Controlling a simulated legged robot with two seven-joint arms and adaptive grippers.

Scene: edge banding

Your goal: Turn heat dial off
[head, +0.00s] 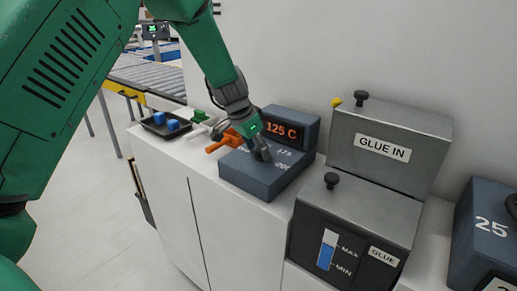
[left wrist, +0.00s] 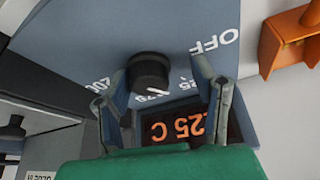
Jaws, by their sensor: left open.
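The heat dial (left wrist: 150,72) is a round black knob with a white pointer, on the sloping face of a blue-grey heater box (head: 250,178). In the left wrist view the pointer is turned away from the white OFF mark (left wrist: 215,42), toward a partly hidden number. The orange display (head: 282,131) reads 125 C. My left gripper (head: 258,148) is open over the box, and in the left wrist view its fingers (left wrist: 155,88) stand on either side of the dial. Contact with the dial cannot be told. The head view hides the dial behind the gripper. My right gripper is out of view.
An orange-handled tool (head: 224,140) lies left of the box, beside a black tray (head: 165,125) with blue blocks. A GLUE IN machine (head: 385,150) with black knobs stands to the right. A dark box marked 25 (head: 490,227) is at far right. A wall is close behind.

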